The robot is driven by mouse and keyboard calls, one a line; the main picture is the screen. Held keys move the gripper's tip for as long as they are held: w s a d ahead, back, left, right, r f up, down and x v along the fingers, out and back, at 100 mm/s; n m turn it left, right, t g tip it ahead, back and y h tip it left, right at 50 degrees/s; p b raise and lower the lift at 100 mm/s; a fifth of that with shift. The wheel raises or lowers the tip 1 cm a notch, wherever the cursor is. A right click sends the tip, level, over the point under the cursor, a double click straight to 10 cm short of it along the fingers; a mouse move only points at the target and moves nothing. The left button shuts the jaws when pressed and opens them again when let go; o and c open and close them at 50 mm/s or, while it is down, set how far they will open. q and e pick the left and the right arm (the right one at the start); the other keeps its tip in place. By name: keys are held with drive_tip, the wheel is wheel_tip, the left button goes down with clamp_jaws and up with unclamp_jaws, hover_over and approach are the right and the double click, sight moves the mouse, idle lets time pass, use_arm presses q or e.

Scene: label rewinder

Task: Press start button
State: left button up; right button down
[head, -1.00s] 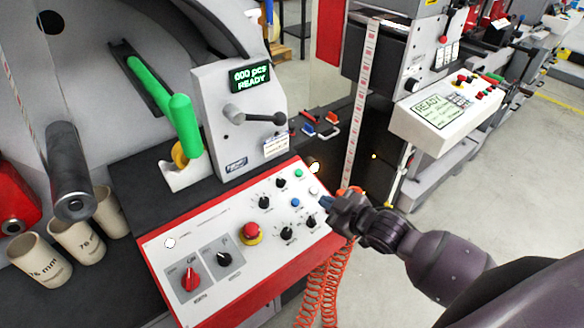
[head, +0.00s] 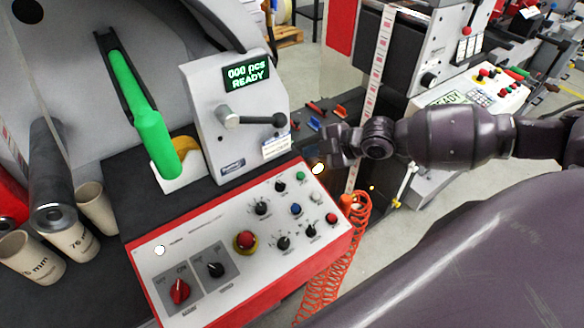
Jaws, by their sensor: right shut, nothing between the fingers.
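The red-edged white control panel (head: 205,236) lies in the lower middle of the head view. A green button (head: 300,176) sits near its far right corner; its label is too small to read, so I cannot confirm it is the start button. A blue button (head: 296,209) and a red button (head: 331,218) are on the same side. My right gripper (head: 326,155) is shut and empty, beyond the panel's far right corner, just right of and apart from the green button. My left gripper is not in view.
A grey display housing (head: 236,105) with a lever (head: 258,119) stands behind the panel; its screen reads READY. A red emergency stop (head: 245,240) is mid-panel. An orange coiled hose (head: 343,255) hangs at right.

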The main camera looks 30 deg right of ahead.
drive_tip(key=shift+s+a+r+n, duration=0.1)
drive_tip(key=shift+a+r+n, duration=0.15)
drive_tip(key=shift+n, duration=0.45)
drive_tip(key=shift+f, duration=0.1)
drive_tip(key=b, duration=0.7)
hover_over(300, 176)
drive_tip(key=s, duration=0.2)
wheel_tip(300, 176, down, 7)
drive_tip(key=shift+d, duration=0.15)
drive_tip(key=shift+w+f+b, duration=0.2)
drive_tip(key=shift+f+b, duration=0.15)
drive_tip(key=shift+f, duration=0.4)
